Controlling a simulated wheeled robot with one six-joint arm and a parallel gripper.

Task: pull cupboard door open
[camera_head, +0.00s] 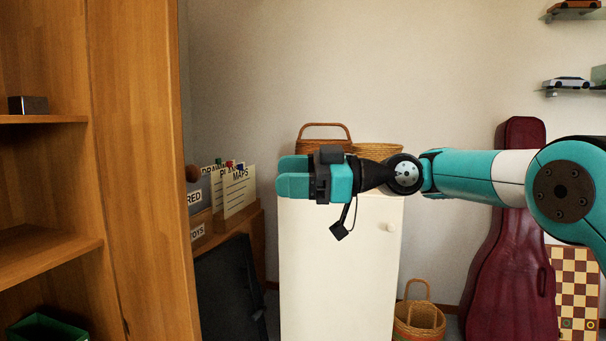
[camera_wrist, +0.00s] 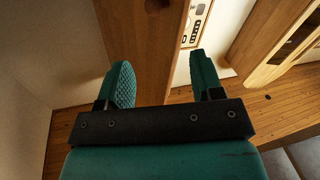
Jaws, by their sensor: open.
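The white cupboard (camera_head: 335,270) stands in the middle of the head view. Its door front looks shut, with a small round pale knob (camera_head: 391,227) at the upper right. My gripper (camera_head: 292,176) is at the height of the cupboard's top edge in the picture, pointing left, and hides part of that edge. It also shows in the wrist view (camera_wrist: 164,80), with its two teal fingers apart and nothing held. A wooden panel (camera_wrist: 145,50) shows beyond and between the fingers. I cannot make out the knob in the wrist view.
A tall wooden shelf unit (camera_head: 140,170) fills the left. Wicker baskets (camera_head: 323,138) stand on the cupboard. Another basket (camera_head: 420,318), a dark red instrument case (camera_head: 513,260) and a chessboard (camera_head: 575,285) stand to its right. A low wooden unit with card files (camera_head: 235,190) is left of it.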

